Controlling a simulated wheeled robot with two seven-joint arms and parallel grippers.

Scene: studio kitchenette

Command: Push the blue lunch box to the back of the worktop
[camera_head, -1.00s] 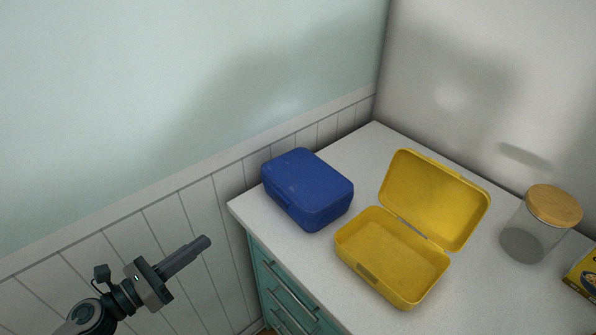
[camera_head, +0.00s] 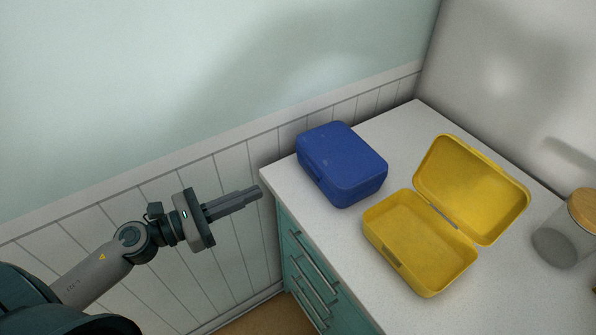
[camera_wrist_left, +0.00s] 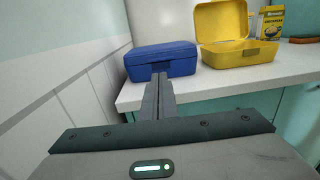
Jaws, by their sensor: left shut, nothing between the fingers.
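The blue lunch box (camera_head: 343,163) is closed and sits on the white worktop (camera_head: 402,122), near its left end beside the wall. It also shows in the left wrist view (camera_wrist_left: 160,62), straight beyond the fingertips. My left gripper (camera_head: 258,191) is shut and empty. It is to the left of the worktop's front-left corner, in front of the wall panelling, apart from the lunch box. In the left wrist view its fingers (camera_wrist_left: 158,80) point at the front of the box. My right gripper is not in view.
An open yellow lunch box (camera_head: 420,243) stands to the right of the blue one, close by. A glass jar with a wooden lid (camera_head: 570,230) stands further right. Teal drawers (camera_head: 310,270) are below the worktop. The worktop behind the blue box looks clear.

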